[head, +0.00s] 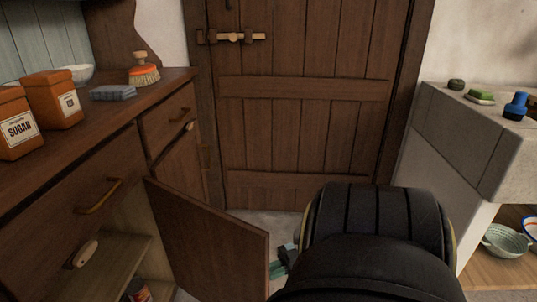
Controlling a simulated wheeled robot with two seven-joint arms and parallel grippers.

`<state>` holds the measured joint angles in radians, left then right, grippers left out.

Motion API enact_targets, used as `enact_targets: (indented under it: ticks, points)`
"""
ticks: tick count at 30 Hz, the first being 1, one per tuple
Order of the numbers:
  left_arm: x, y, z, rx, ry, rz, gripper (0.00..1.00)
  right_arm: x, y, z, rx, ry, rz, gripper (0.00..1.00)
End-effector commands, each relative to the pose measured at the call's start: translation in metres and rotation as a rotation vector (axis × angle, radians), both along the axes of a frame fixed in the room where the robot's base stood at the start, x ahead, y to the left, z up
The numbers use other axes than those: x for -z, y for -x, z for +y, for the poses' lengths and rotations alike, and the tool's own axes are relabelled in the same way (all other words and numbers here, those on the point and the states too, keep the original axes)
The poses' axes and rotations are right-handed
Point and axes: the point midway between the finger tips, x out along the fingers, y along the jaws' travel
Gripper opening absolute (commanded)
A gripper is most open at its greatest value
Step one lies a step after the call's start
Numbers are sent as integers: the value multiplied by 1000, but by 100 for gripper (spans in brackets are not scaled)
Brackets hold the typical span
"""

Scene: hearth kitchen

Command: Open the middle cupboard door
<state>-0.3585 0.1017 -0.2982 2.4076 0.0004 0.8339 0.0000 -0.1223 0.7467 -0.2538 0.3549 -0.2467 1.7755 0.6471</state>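The middle cupboard door (210,240) stands swung well out from the wooden cabinet on the left, with its free edge toward the centre of the picture. Behind it the cupboard's inside shows a shelf (115,262) and part of a jar (137,291). A large black link of my arm, which looks like the right one, fills the lower centre. My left gripper is not in view.
A closed plank door (300,130) stands behind. A stone counter (465,130) with bowls (505,240) below bounds the right.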

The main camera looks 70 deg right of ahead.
Motion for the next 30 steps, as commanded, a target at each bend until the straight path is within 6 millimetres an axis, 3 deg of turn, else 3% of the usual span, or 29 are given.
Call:
enact_targets:
  ticks: [11,12,15,30]
  points:
    - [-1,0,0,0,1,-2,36,-5,-4,-3,2,-2,-12,0]
    - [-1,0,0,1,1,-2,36,-5,-4,-3,2,-1,-14,15]
    - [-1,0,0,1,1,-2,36,-5,-4,-3,1,-2,-12,26]
    - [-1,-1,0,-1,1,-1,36,-3,-1,-1,-1,-2,-6,26]
